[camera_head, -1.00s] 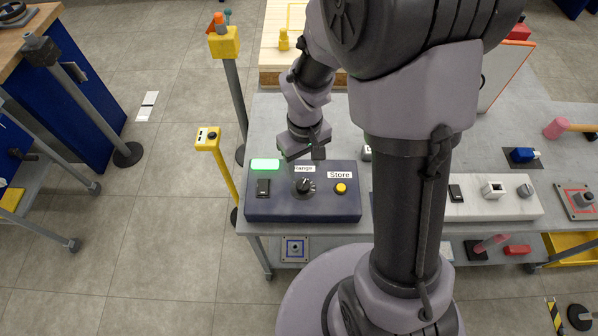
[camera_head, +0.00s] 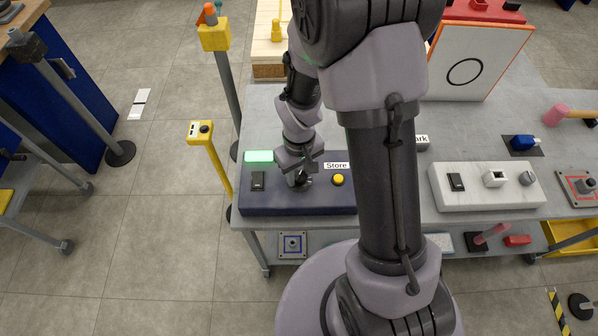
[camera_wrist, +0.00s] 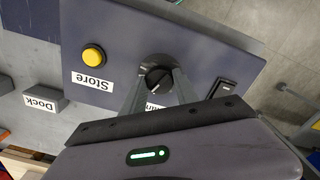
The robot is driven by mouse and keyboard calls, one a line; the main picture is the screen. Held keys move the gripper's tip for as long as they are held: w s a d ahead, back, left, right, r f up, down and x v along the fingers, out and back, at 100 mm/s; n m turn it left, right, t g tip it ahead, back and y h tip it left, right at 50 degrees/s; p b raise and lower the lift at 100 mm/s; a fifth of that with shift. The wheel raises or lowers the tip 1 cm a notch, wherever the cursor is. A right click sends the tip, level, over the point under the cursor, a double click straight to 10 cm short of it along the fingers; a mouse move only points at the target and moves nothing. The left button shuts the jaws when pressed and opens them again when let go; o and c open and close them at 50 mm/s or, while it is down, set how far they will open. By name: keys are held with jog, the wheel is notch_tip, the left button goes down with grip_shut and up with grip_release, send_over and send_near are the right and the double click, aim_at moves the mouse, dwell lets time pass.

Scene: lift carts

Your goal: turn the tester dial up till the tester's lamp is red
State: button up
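The tester is a dark blue box (camera_head: 327,202) at the bench's front left edge. Its lamp (camera_head: 259,156) is lit green. Its black dial (camera_wrist: 157,78) has a light pointer mark and shows in the wrist view, its label partly hidden by a finger. In the head view my gripper (camera_head: 299,181) is down over the dial and hides most of it. In the wrist view my gripper (camera_wrist: 160,84) has its fingers apart, one on each side of the dial. I see no clear grip on it; contact is hard to tell.
On the tester, a yellow Store button (camera_head: 338,180) sits right of the dial and a black switch (camera_head: 257,181) left. A white box (camera_head: 470,199) with a switch and knob stands further right. A yellow post (camera_head: 212,165) stands close left of the bench.

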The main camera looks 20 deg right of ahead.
grip_shut()
jog(key=shift+f+m+b, duration=0.2)
jog(key=shift+m+b, duration=0.35)
jog(key=shift+m, duration=0.35)
jog(key=m+b, duration=0.1)
jog(key=m, duration=0.2)
jog(key=shift+r, duration=0.2)
jog(key=o, duration=1.1)
grip_release()
